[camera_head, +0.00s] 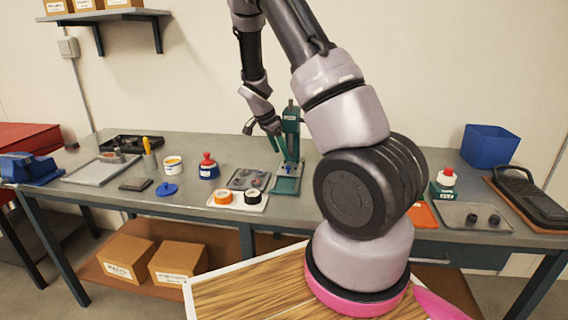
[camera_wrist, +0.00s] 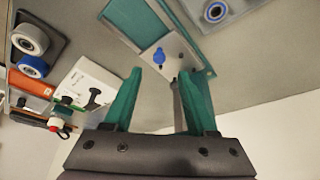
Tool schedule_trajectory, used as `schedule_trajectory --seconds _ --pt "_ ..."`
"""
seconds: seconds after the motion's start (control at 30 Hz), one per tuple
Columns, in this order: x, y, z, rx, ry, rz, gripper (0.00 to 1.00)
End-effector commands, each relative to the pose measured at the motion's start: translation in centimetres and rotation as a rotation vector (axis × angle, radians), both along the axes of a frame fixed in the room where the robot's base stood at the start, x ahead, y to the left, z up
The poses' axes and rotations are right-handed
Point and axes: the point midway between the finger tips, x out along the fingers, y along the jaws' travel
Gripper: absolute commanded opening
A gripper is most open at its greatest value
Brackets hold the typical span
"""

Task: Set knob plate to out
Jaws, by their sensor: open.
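A small blue knob (camera_wrist: 158,57) stands on a pale metal plate (camera_wrist: 180,47) on a green fixture in the wrist view. In the head view the knob is tiny and partly lost at the foot of the green upright fixture (camera_head: 291,125) mid-bench. My gripper (camera_wrist: 160,76) has teal fingers spread apart with nothing between them. The knob shows just beyond the fingertips, toward the left one, apart from both as far as I can tell. In the head view my gripper (camera_head: 279,141) hangs beside the fixture's upright, and its fingertips are hard to make out.
A tray (camera_head: 237,204) with orange and black tape rolls lies left of the fixture. A grey pad (camera_head: 248,179) with small parts sits behind it. A red-topped blue bottle (camera_head: 208,167) stands further left. A blue bin (camera_head: 489,146) stands at the right.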

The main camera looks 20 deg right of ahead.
Motion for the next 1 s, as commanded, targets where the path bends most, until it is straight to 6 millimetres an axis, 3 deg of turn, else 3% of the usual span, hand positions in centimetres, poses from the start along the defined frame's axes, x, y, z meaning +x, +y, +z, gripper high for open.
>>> schedule_trajectory --seconds 0.1,0.33,0.77,0.9,1.0 --pt "0.1 -1.0 -2.3 -0.001 0.003 -0.001 0.57" --pt "0.4 -2.1 -5.3 0.001 0.001 0.0 0.57" --pt "0.5 -2.5 -6.2 0.001 -0.001 0.0 0.57" --pt "0.5 -2.5 -6.2 0.001 -0.002 0.001 0.03" --pt "0.5 -2.5 -6.2 0.001 -0.001 0.002 0.0"
